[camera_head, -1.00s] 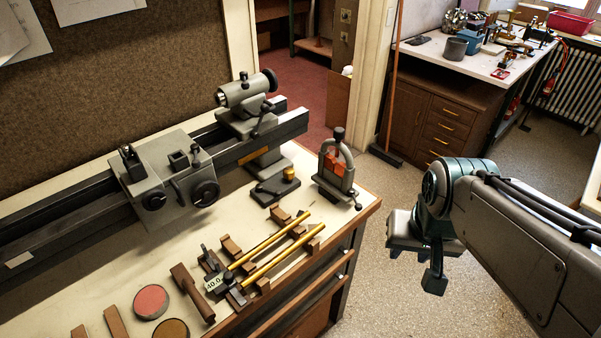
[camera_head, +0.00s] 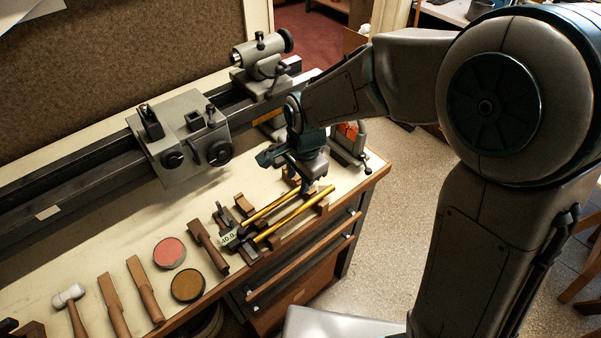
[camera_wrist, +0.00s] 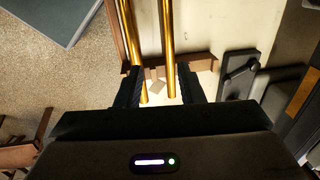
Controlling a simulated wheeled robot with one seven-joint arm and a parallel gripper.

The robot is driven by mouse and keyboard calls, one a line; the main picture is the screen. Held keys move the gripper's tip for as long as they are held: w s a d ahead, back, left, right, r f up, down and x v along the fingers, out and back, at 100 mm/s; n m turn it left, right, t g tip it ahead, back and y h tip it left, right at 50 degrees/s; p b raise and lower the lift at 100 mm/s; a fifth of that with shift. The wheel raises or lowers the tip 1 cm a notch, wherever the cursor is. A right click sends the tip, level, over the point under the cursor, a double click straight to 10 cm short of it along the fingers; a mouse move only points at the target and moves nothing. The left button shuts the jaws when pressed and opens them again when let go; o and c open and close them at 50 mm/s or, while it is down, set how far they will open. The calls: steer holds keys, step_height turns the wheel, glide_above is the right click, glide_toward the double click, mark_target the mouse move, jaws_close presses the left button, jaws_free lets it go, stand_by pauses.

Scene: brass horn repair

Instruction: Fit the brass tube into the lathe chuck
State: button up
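Two slim brass tubes lie side by side on notched wooden rests on the bench; in the head view they are the rear tube (camera_head: 268,209) and the front tube (camera_head: 295,214). My gripper (camera_head: 306,190) is over their right-hand ends, pointing down. In the wrist view, its two fingers (camera_wrist: 161,90) are apart with nothing gripped. The left tube (camera_wrist: 130,40) runs close beside the left finger, and the right tube (camera_wrist: 167,45) shows between the fingers. Whether either finger touches a tube, I cannot tell. The lathe's carriage (camera_head: 185,140) and tailstock (camera_head: 262,62) stand behind; no chuck shows.
A clamp-like stand (camera_head: 350,145) is right of my gripper, partly hidden by my arm. A "40.0" tag (camera_head: 229,239) stands by the tubes' left ends. Wooden tools, a pink disc (camera_head: 169,253), a brown disc (camera_head: 187,286) and a mallet (camera_head: 68,295) lie left along the bench.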

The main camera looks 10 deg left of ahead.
mark_target(292, 192)
steer(key=shift+w+a+f+b, duration=0.3)
steer(key=shift+f+b, duration=0.75)
steer(key=shift+f, duration=0.3)
steer(key=shift+w+a+f+b, duration=0.3)
steer(key=shift+f+b, duration=0.7)
steer(key=shift+f, duration=0.4)
steer(key=shift+w+a+f+b, duration=0.2)
steer(key=shift+a+f+b, duration=0.15)
steer(key=shift+f+b, duration=0.85)
steer(key=shift+f, duration=0.1)
jaws_close()
steer(key=shift+p, duration=0.3)
steer(key=shift+r+p, duration=1.7)
steer(key=shift+r, duration=1.1)
